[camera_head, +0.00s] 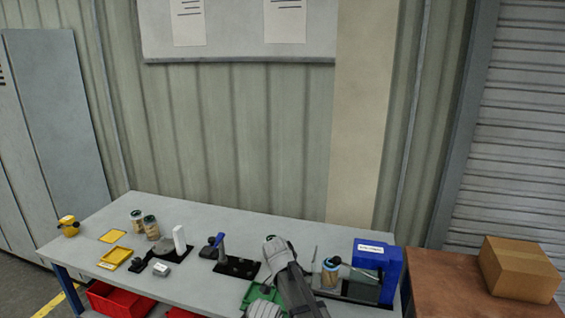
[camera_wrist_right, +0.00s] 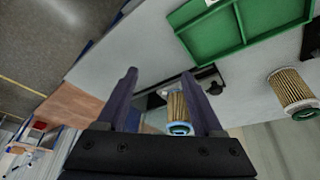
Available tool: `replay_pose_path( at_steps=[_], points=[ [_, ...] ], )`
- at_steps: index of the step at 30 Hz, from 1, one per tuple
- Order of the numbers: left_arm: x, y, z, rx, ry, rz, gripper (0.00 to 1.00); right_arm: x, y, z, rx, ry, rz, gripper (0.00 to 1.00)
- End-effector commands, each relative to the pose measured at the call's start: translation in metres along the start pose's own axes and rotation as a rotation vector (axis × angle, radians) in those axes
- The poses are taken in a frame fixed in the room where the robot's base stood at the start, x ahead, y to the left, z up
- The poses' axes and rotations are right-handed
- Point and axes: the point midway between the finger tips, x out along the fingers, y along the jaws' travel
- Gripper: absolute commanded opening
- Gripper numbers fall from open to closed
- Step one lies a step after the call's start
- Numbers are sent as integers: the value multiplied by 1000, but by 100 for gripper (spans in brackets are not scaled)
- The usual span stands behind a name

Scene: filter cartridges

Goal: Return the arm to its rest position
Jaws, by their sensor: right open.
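My right arm rises from the bottom middle of the head view, over the table's front part. My right gripper (camera_wrist_right: 160,76) is open in the right wrist view, with nothing held between its two dark fingers. A pleated tan filter cartridge with a teal end (camera_wrist_right: 177,108) shows beyond and between the fingers; I cannot tell how far off it is. In the head view a cartridge (camera_head: 330,273) stands beside the blue device (camera_head: 377,270). My left gripper is not in view.
A green tray (camera_head: 250,296) is partly hidden by my arm; it also shows in the wrist view (camera_wrist_right: 243,22). A cardboard box (camera_head: 520,268) sits on the brown surface right.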

Motion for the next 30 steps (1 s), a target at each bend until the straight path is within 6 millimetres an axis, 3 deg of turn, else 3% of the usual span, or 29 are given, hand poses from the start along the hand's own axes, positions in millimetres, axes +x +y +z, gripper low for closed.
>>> replay_pose_path(
  at_steps=[10,21,30],
  points=[
    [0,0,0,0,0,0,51,9,50,-6,-186,-67,-6,69],
    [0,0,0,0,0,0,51,18,141,-6,-564,-187,-79,69],
    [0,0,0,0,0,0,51,19,195,2,-825,-243,-172,69]
  ],
)
